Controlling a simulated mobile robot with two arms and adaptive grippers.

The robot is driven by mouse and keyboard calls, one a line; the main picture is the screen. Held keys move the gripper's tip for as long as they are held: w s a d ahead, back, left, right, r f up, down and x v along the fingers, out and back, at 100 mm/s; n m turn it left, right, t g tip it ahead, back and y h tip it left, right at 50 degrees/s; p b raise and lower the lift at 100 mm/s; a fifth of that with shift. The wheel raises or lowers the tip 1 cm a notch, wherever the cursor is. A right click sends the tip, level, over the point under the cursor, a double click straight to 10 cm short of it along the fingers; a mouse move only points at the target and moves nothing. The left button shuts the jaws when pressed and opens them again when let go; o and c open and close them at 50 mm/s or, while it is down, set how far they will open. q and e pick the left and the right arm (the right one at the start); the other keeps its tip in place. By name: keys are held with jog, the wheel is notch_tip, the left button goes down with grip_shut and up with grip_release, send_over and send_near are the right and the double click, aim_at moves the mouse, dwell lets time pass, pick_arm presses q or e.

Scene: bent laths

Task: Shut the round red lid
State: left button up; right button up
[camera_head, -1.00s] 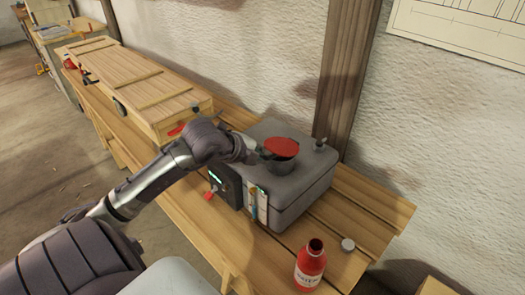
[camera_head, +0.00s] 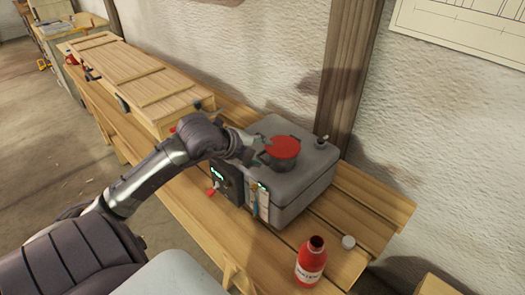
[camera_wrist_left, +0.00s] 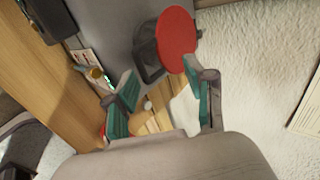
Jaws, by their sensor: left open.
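The round red lid (camera_head: 283,147) lies over the mouth of the dark round filler neck (camera_head: 279,163) on top of the grey box (camera_head: 305,178). It looks nearly level; I cannot tell whether it is fully seated. In the left wrist view the red lid (camera_wrist_left: 177,38) covers the end of the dark neck (camera_wrist_left: 147,55). My left gripper (camera_head: 262,144) is open at the lid's left side. In the wrist view its green-padded fingers (camera_wrist_left: 160,95) are apart with nothing held, and one fingertip is close to the lid's edge; contact is unclear. My right gripper is not in view.
A red bottle (camera_head: 310,262) and a small pale cap (camera_head: 348,242) stand on the bench (camera_head: 375,220) in front of the box. A long wooden crate (camera_head: 135,80) lies behind my left arm. A wooden post (camera_head: 347,75) and the wall stand behind the box.

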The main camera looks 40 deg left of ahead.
pick_arm(q)
jog(key=p+v, duration=0.2)
jog(key=v, duration=0.5)
jog(key=s+a+r+p, duration=0.1)
jog(key=s+r+p, duration=0.1)
jog(key=s+p, duration=0.7)
jog(key=s, duration=0.5)
jog(key=shift+p, duration=0.4)
jog(key=shift+a, duration=0.1)
